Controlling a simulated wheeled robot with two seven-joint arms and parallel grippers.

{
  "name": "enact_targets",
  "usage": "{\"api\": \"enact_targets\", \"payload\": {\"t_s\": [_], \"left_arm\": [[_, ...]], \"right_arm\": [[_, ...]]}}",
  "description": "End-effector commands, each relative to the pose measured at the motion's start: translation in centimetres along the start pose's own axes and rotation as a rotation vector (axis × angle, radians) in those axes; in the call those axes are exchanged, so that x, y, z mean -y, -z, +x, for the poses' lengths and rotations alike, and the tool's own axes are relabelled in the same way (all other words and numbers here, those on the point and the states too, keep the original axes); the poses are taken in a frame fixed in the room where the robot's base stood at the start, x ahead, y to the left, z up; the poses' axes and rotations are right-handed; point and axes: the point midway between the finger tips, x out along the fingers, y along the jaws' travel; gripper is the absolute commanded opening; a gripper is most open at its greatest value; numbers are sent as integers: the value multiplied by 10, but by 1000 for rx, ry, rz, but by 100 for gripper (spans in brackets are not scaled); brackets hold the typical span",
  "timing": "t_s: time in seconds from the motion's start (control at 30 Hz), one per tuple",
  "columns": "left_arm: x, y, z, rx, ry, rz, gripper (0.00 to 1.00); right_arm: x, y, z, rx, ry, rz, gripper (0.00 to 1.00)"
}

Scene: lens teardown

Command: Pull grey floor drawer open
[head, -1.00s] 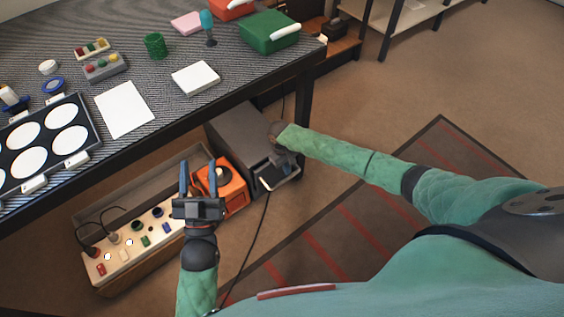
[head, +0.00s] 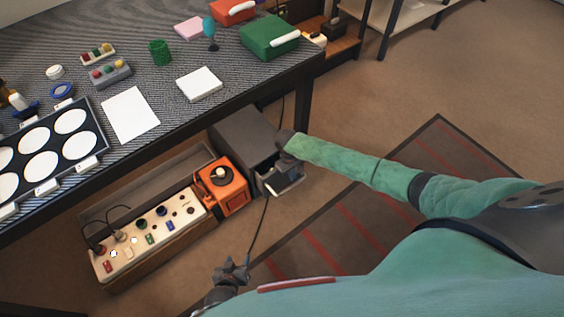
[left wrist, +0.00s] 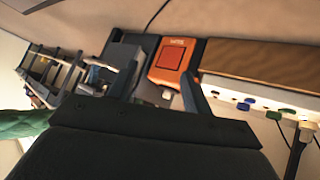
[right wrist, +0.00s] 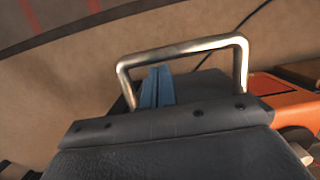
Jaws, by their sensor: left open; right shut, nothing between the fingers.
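The grey floor drawer unit (head: 243,135) stands on the floor under the table's right end. Its metal loop handle (head: 287,187) is at the front. In the right wrist view the handle (right wrist: 185,48) arches around my right gripper (right wrist: 157,86), whose blue fingers are shut together with nothing between them, within the loop's outline. I cannot tell whether they touch the bar. In the head view my right gripper (head: 287,162) is at the unit's front; how far the drawer is out is unclear. My left gripper (left wrist: 158,88) is open and empty, away from the drawer, low in the head view (head: 233,268).
An orange device (head: 222,187) stands beside the drawer unit, next to a white socket panel (head: 150,232) with plugs. A black cable (head: 262,222) runs over the floor. The table edge (head: 180,143) overhangs. A striped mat (head: 375,205) lies on open floor at right.

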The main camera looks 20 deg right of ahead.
Motion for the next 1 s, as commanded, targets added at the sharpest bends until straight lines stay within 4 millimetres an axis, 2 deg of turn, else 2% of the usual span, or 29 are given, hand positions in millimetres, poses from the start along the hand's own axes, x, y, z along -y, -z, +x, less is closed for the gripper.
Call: {"api": "enact_targets", "payload": {"t_s": [0.1, 0.13, 0.23, 1.0], "left_arm": [[2, -42, -4, 121, 2, -16, 50], [1, -44, -5, 133, 2, -17, 50], [0, -37, -7, 123, 1, -16, 50], [-8, -14, -29, 124, -2, -14, 50]], "right_arm": [[0, -6, 0, 2, 0, 0, 0], [0, -8, 0, 2, 0, 0, 0], [0, -11, 1, 1, 0, 0, 0], [0, -44, 8, 1, 0, 1, 0]]}}
